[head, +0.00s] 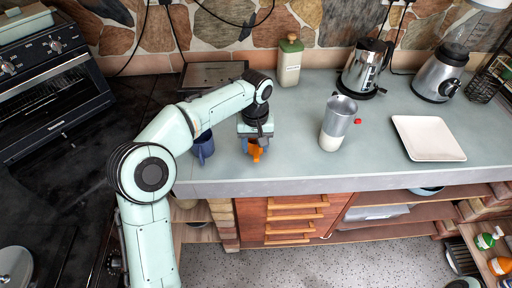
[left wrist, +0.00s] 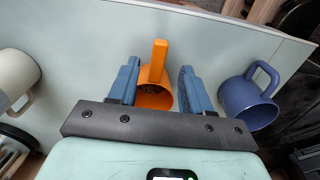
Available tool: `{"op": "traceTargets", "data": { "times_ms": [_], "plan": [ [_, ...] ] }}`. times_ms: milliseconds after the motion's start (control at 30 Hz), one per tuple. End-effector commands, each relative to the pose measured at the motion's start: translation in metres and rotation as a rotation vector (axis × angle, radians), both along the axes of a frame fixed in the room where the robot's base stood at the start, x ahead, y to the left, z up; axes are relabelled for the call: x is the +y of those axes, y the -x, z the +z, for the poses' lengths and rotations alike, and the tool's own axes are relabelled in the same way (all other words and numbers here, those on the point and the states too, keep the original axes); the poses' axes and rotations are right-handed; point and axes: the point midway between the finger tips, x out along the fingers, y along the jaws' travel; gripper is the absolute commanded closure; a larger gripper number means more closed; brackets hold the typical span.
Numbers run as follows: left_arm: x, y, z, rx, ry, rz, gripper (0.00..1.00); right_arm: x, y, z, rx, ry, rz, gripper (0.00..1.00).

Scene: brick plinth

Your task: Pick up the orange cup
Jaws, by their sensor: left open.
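The orange cup (head: 255,151) stands on the grey-green counter (head: 296,145) near its front edge, mostly hidden under my left gripper in the head view. My left gripper (head: 254,146) points down right over it. In the left wrist view the orange cup (left wrist: 154,85) lies between the two blue fingers of my open left gripper (left wrist: 160,82), with its handle pointing up in the picture. A gap shows between the cup and the right finger; contact on the left side cannot be told. My right gripper is not in view.
A blue cup (head: 203,147) stands close to the left of the gripper, also in the left wrist view (left wrist: 247,98). A grey-and-white pitcher (head: 338,122), a white plate (head: 428,138), a kettle (head: 366,68) and a green-lidded canister (head: 290,62) stand to the right and behind.

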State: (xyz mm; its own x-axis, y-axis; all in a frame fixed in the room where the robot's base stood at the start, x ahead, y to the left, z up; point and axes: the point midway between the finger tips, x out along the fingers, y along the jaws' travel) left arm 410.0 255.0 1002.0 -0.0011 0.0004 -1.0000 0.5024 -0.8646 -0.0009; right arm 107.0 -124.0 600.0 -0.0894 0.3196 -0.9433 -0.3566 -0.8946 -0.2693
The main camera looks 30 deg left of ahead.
Motion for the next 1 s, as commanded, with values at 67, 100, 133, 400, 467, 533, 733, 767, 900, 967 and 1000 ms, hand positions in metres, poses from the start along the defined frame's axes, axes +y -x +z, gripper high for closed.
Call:
{"op": "traceTargets", "data": {
  "times_ms": [67, 100, 133, 400, 467, 533, 733, 767, 900, 967, 1000],
  "plan": [
    [0.0, 0.0, -0.005, -0.001, 0.001, -0.001, 0.51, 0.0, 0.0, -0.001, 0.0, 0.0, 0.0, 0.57],
    [-0.001, 0.0, -0.007, -0.002, 0.001, -0.001, 0.51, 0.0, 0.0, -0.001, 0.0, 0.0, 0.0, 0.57],
    [-0.001, 0.0, -0.009, -0.002, 0.001, -0.001, 0.51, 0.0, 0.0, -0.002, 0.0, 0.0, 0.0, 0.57],
    [0.0, -0.002, -0.047, 0.001, 0.001, -0.001, 0.51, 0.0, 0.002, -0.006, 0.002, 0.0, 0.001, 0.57],
    [0.0, -0.002, -0.053, 0.0, 0.001, -0.001, 0.51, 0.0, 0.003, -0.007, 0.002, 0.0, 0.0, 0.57],
    [-0.001, -0.002, -0.057, -0.001, 0.002, -0.001, 0.51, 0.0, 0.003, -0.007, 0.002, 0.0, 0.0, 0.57],
    [-0.001, -0.002, -0.057, -0.002, 0.001, -0.001, 0.51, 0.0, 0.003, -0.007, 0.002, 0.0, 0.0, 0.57],
    [-0.001, -0.002, -0.057, -0.002, 0.001, -0.001, 0.51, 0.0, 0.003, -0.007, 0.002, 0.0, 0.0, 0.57],
    [-0.001, -0.003, -0.057, -0.003, 0.001, -0.001, 0.97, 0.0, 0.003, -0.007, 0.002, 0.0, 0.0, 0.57],
    [-0.001, -0.003, -0.057, -0.003, 0.001, -0.001, 1.0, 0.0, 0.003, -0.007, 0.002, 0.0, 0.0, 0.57],
    [-0.001, -0.003, -0.057, -0.003, 0.001, -0.001, 1.0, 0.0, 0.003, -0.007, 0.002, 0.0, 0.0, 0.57]
  ]
}}
